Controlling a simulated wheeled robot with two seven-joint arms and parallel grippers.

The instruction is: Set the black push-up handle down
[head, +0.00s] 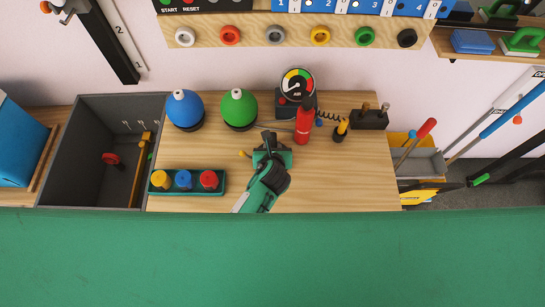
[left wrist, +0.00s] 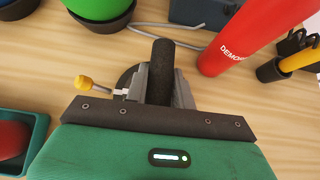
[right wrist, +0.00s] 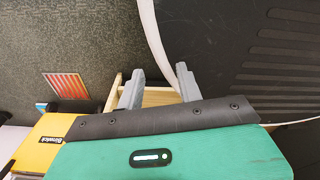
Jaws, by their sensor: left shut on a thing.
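The black push-up handle (head: 268,137) shows as a short dark piece at the far end of my left gripper (head: 270,148), over the wooden bench top. In the left wrist view the handle (left wrist: 161,62) is a dark rounded bar between the two grey fingers of the left gripper (left wrist: 160,85), which is shut on it. Its lower part is hidden by the gripper, and I cannot tell whether it touches the bench. My right gripper (right wrist: 160,92) shows only in the right wrist view; its fingers are apart with nothing between them.
A red cylinder (head: 304,124) stands just right of the left gripper, before a gauge (head: 298,82). Blue (head: 185,108) and green (head: 238,107) balls sit behind left. A green tray (head: 220,182) with coloured knobs is at left. Bare wood (head: 350,180) lies at front right.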

